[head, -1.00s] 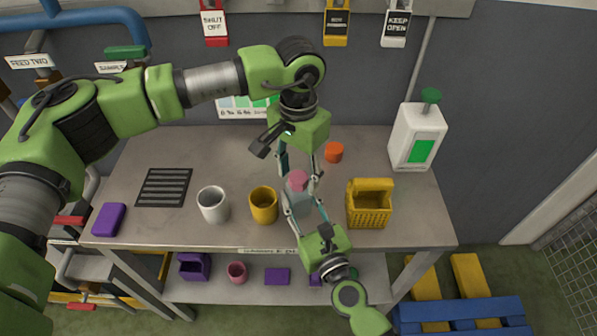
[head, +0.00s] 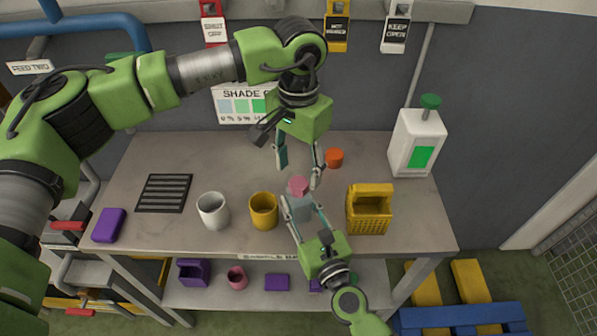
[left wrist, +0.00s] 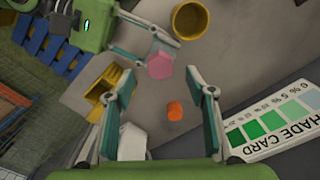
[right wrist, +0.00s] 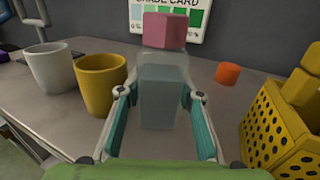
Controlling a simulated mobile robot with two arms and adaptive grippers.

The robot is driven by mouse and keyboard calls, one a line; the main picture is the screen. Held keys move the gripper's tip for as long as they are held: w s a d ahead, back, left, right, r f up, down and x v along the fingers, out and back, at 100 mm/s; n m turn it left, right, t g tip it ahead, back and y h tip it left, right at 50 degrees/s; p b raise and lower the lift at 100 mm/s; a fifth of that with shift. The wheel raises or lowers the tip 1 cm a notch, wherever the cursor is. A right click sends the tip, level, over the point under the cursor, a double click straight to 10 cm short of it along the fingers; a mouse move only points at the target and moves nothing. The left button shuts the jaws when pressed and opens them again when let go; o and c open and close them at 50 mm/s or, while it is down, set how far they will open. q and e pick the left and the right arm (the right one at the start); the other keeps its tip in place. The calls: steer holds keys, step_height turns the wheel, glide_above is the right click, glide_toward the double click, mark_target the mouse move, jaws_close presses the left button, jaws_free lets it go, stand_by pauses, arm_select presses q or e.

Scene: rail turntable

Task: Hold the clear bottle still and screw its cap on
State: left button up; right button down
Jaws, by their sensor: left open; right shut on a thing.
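The clear bottle (head: 301,211) stands upright on the table, its pink cap (head: 298,185) on top. In the right wrist view the bottle (right wrist: 157,92) is between my right fingers and the cap (right wrist: 165,30) sits level on its neck; I cannot tell how tight it is. My right gripper (head: 302,204) is shut on the bottle body. My left gripper (head: 299,172) is open and empty, pointing down just above and behind the cap. In the left wrist view the cap (left wrist: 160,66) shows beyond the open fingertips, apart from them.
A yellow mug (head: 264,210) and a white mug (head: 213,211) stand left of the bottle. A yellow basket (head: 368,211) stands to its right. An orange piece (head: 335,158) lies behind, and a white dispenser (head: 415,145) stands at the back right.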

mark_target(299, 183)
arm_select(q)
steer(key=n, duration=1.2)
stand_by(0.3)
steer(key=shift+f, duration=2.05)
steer(key=c, duration=1.4)
steer(key=m, duration=0.5)
steer(key=shift+m, duration=0.5)
